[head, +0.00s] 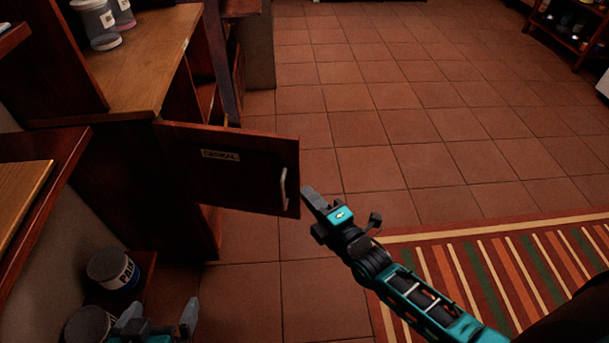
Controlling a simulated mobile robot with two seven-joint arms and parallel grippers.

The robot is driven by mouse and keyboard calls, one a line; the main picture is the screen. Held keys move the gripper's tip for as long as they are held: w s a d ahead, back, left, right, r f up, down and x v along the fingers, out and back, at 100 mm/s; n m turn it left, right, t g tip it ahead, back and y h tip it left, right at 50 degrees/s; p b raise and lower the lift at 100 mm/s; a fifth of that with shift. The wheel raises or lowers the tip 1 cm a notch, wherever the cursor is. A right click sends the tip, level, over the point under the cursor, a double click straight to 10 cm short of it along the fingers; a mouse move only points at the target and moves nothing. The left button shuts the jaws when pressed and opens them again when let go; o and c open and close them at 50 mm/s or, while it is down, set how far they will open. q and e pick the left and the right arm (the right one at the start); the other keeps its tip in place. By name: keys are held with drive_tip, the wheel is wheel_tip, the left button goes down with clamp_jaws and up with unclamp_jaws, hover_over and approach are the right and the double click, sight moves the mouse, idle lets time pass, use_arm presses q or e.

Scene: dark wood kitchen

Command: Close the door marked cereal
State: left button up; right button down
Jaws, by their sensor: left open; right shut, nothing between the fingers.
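The dark wood door (240,180) with a label reading cereal (220,155) stands open, swung out from the cabinet (150,165). A pale vertical handle (283,189) is near its right edge. My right gripper (308,193) is shut and empty, its tip just right of the door's free edge. I cannot tell whether it touches the door. My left gripper (160,318) is open and empty at the bottom left, below the door and near the dark-lidded containers. The far side of the door is hidden.
Dark-lidded containers (113,270) stand on a low shelf at the lower left. Clear jars (97,22) stand on the wooden counter (142,68). A striped rug (500,265) lies at the lower right. The tiled floor (400,110) beyond the door is clear.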

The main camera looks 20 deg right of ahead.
sight(295, 163)
drive_tip(key=w, duration=0.2)
drive_tip(key=w+b, duration=0.1)
drive_tip(key=w, duration=0.1)
drive_tip(key=w+d, duration=0.1)
drive_tip(key=w, duration=0.2)
drive_tip(key=shift+b, duration=0.3)
drive_tip(key=shift+d, duration=0.15)
